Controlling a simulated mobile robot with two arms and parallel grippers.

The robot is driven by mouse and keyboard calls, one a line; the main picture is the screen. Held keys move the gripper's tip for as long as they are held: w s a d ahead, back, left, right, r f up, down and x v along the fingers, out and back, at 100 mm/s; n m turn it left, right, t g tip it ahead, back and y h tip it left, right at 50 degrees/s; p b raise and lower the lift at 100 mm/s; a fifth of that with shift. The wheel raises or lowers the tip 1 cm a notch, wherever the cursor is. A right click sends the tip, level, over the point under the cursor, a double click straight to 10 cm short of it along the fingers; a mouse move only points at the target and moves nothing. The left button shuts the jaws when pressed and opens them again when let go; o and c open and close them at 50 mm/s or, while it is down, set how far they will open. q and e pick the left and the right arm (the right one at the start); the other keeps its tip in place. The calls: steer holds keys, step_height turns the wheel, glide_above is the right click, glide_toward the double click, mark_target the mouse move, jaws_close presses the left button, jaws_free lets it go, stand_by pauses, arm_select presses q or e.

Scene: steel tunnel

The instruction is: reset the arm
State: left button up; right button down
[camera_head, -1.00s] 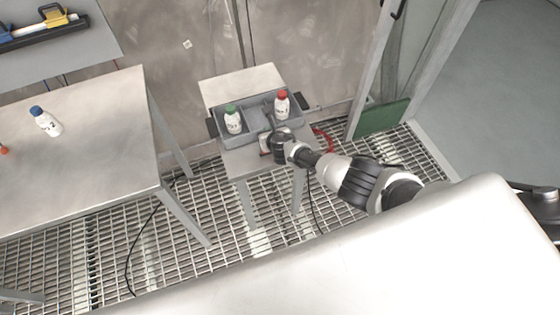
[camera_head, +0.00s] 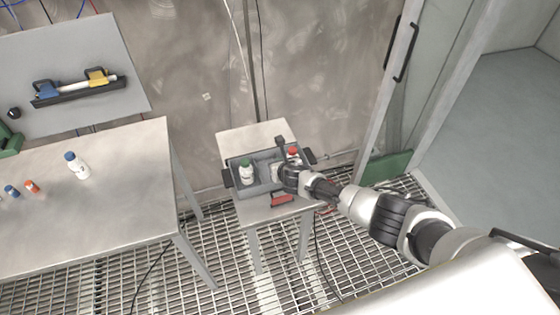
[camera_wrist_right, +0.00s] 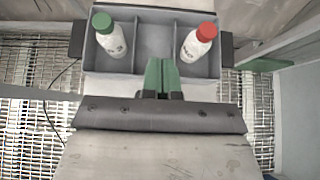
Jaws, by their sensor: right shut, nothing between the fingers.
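My right arm reaches in from the lower right in the head view, with its right gripper (camera_head: 281,152) over the grey tray (camera_head: 240,186) on the small table. In the right wrist view the green fingers of the right gripper (camera_wrist_right: 160,75) are together and empty, pointing at the tray (camera_wrist_right: 153,17) near its middle compartment. A white bottle with a green cap (camera_wrist_right: 110,36) stands in the left compartment. A white bottle with a red cap (camera_wrist_right: 200,42) stands in the right compartment, apart from the fingers. In the head view the arm partly hides the red-capped bottle (camera_head: 293,153). My left gripper is not in view.
A larger metal table (camera_head: 110,215) at the left holds a white bottle with a blue cap (camera_head: 78,166) and small caps. A panel behind it carries a blue and yellow clamp fixture (camera_head: 75,86). An open doorway with a green block (camera_head: 388,167) is at the right.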

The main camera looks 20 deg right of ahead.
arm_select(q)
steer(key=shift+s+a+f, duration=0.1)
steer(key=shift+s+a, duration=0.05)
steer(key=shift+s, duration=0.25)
arm_select(e)
steer(key=shift+s+a+r, duration=0.1)
steer(key=shift+a+r, duration=0.05)
steer(key=shift+r, duration=0.15)
steer(key=shift+f, duration=0.1)
steer(key=s+d+f+m+g+b, duration=0.1)
steer(key=s+f+m+g+b, duration=0.25)
steer(key=s+f+m, duration=0.7)
steer(key=s+d+f+m+g+b, duration=0.15)
steer(key=s+f+m+b, duration=0.35)
steer(key=s+f, duration=1.05)
arm_select(q)
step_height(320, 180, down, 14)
steer(key=b, duration=0.5)
steer(key=shift+b, duration=0.3)
arm_select(e)
steer(key=s+f+m+g, duration=0.1)
steer(key=s+f+m, duration=0.5)
steer(key=s, duration=0.4)
steer(key=s+d+f+m+g, duration=0.1)
steer(key=s+f+m+g, duration=0.1)
steer(key=s+f+m, duration=0.4)
steer(key=s+d+f+m+g, duration=0.1)
steer(key=s+f+m, duration=0.5)
steer(key=s, duration=1)
steer(key=shift+g, duration=0.6)
